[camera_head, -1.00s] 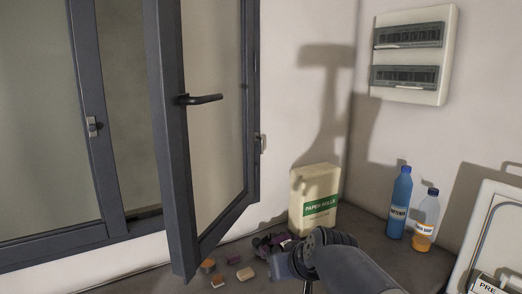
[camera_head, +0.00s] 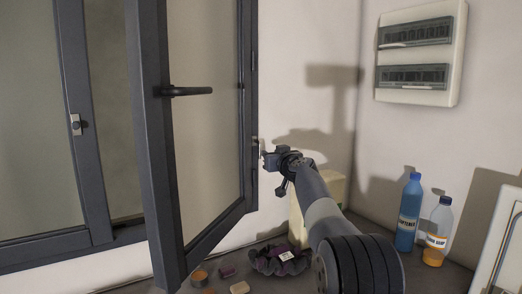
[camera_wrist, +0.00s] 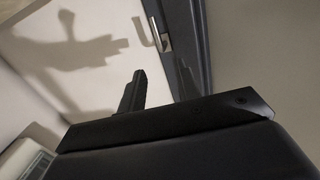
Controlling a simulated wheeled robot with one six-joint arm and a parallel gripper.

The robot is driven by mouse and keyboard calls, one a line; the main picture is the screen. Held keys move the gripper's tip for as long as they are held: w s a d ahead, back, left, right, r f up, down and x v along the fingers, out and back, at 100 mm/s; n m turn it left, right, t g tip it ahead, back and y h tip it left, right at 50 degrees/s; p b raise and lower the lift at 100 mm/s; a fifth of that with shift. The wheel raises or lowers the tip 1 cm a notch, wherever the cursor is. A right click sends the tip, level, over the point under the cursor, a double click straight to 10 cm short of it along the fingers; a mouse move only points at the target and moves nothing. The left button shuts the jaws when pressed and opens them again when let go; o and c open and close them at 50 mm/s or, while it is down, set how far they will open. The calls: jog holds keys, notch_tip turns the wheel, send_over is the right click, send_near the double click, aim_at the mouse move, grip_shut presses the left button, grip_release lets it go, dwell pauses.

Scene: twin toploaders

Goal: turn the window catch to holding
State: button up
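A small pale metal window catch (camera_head: 255,146) sits on the right upright of the dark window frame, next to the wall. In the wrist view a metal catch plate (camera_wrist: 165,34) shows at the top, on the dark frame, with a pale bent piece beside it. My gripper (camera_head: 271,166) is raised just right of the catch in the head view, apparently apart from it. In the wrist view my gripper (camera_wrist: 160,82) has a gap between its dark fingers, with nothing held. The catch's exact angle is hard to read.
The window sash (camera_head: 157,150) stands open into the room, with a dark handle (camera_head: 187,91). A second catch (camera_head: 75,124) is on the left upright. The paper rolls pack (camera_head: 335,187) is partly behind my arm. Bottles (camera_head: 408,215) and small items (camera_head: 239,287) stand on the counter.

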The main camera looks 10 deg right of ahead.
aim_at(260, 146)
jog(key=w+p, duration=0.2)
jog(key=w+a+p, duration=0.1)
jog(key=w+p, duration=0.3)
jog(key=shift+w+a+r+p, duration=0.15)
jog(key=shift+r+p, duration=0.15)
jog(key=w+p, duration=0.2)
jog(key=p, duration=0.1)
jog(key=w+p, duration=0.1)
jog(key=shift+w+a, duration=0.15)
jog(key=shift+a, duration=0.15)
jog(key=shift+w+a+f+p, duration=0.1)
jog(key=shift+w+f+p, duration=0.1)
jog(key=shift+w+p, duration=0.45)
jog(key=shift+s, duration=0.15)
jog(key=shift+c, duration=0.4)
grip_shut()
